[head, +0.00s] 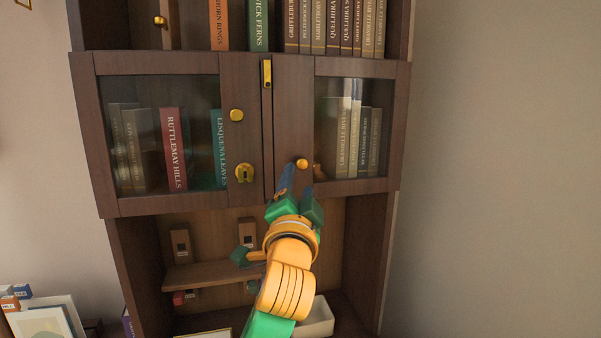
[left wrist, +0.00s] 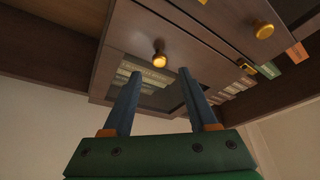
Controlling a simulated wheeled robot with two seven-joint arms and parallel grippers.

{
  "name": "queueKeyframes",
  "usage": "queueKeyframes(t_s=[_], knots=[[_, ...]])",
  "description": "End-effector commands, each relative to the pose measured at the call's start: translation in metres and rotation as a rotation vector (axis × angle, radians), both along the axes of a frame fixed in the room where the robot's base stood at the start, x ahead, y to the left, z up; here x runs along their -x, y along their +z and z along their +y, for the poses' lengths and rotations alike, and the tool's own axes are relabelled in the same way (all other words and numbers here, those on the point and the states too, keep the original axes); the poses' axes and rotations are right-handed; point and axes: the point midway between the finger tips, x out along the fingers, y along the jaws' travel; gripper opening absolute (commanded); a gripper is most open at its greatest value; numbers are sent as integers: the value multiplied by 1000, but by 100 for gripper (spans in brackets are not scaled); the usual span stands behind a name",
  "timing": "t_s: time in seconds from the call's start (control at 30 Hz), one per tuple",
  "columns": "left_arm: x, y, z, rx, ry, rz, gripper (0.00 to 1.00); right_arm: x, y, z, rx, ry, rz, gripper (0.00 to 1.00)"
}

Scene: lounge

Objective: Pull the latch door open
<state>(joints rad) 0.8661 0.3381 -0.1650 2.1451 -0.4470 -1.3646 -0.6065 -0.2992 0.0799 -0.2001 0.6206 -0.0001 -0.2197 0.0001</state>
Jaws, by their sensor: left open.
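The latch door is one of two glass-fronted cabinet doors. The right door (head: 293,125) has a round gold knob (head: 302,164) low on its inner stile. A gold latch (head: 267,73) sits at the top where the doors meet. Both doors look closed. My left gripper (head: 295,180) is open just below the right door's knob. In the left wrist view a knob (left wrist: 160,58) shows just beyond and between the fingertips (left wrist: 158,72), apart from them. My right gripper is not in view.
Books stand behind the glass (head: 174,148) and on the shelf above. Below the doors is an open recess with a small shelf (head: 210,275) and a white box (head: 318,318). Bare wall (head: 500,150) lies to the right.

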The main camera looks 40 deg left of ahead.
Motion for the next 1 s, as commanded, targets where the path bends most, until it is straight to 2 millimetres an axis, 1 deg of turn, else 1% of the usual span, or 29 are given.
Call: queueKeyframes(t_s=[0.03, 0.1, 0.2, 0.3, 0.43, 0.63, 0.67, 0.7, 0.77, 0.8, 0.87, 1.0], knots=[[-3, 7, 4, -1, 5, -2, 59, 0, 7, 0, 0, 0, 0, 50], [-14, 12, 11, -2, 7, 0, 59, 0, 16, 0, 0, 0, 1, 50], [-32, 17, 21, 0, 6, 1, 59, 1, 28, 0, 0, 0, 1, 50], [-46, 19, 29, 1, 4, 0, 59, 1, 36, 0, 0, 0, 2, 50], [-55, 18, 34, 2, 2, -1, 59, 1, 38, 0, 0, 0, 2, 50], [-56, 16, 34, 1, 0, -3, 59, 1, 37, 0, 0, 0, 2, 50], [-56, 16, 34, 1, 0, -3, 53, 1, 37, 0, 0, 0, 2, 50], [-56, 16, 34, 2, -1, -3, 42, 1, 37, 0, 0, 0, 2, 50], [-56, 16, 34, 2, -1, -3, 26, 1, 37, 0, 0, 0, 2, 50], [-56, 16, 34, 2, -1, -3, 15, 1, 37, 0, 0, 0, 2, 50], [-56, 16, 34, 2, -1, -3, 0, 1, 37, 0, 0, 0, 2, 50], [-56, 16, 34, 2, -1, -3, 0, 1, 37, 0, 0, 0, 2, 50]])
